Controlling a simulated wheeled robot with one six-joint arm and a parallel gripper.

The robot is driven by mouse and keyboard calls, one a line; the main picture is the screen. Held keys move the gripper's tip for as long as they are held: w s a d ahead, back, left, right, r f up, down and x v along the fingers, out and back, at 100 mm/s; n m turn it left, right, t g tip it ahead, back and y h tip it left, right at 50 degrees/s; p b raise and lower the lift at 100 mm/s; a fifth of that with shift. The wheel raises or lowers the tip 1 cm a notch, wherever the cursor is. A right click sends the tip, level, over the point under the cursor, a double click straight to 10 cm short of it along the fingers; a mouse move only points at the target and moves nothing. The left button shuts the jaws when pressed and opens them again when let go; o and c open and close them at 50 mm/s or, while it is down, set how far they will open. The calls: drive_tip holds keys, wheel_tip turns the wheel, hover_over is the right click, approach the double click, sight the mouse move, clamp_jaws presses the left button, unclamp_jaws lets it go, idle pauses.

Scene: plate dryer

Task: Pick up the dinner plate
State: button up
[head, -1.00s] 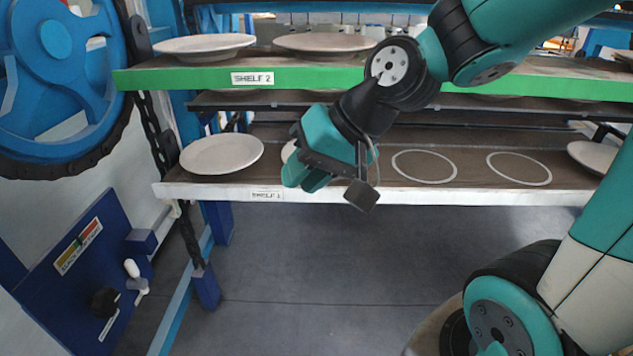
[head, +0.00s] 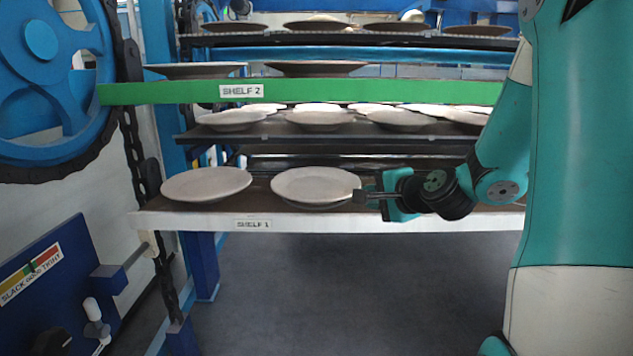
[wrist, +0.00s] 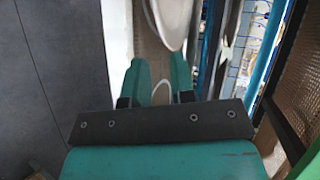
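Two pale round plates lie on the white-edged lower shelf marked SHELF 1 in the head view: a left plate (head: 206,184) and a right plate (head: 316,184). Which one is meant by the dinner plate I cannot tell. My gripper (head: 362,196) is low over this shelf, at the right rim of the right plate. A pale plate (wrist: 173,20) lies just beyond the fingertips. Whether a finger touches the rim is unclear.
The green-edged shelf marked SHELF 2 (head: 300,92) is above my gripper and carries plates (head: 316,68). Further racks with several plates (head: 398,118) stand behind. A blue wheel and chain (head: 40,70) are at the left. The floor (head: 350,290) in front is clear.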

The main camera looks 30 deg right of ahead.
sight(344, 197)
drive_tip(key=p+x, duration=0.3)
drive_tip(key=x, duration=0.1)
drive_tip(key=p+x, duration=0.3)
drive_tip(key=x, duration=0.1)
drive_tip(key=shift+w+f, duration=0.1)
drive_tip(key=shift+f, duration=0.2)
drive_tip(key=shift+p+x, duration=0.6)
drive_tip(key=shift+x, duration=2.1)
drive_tip(key=shift+d, duration=0.1)
clamp_jaws()
drive_tip(key=shift+r, duration=0.1)
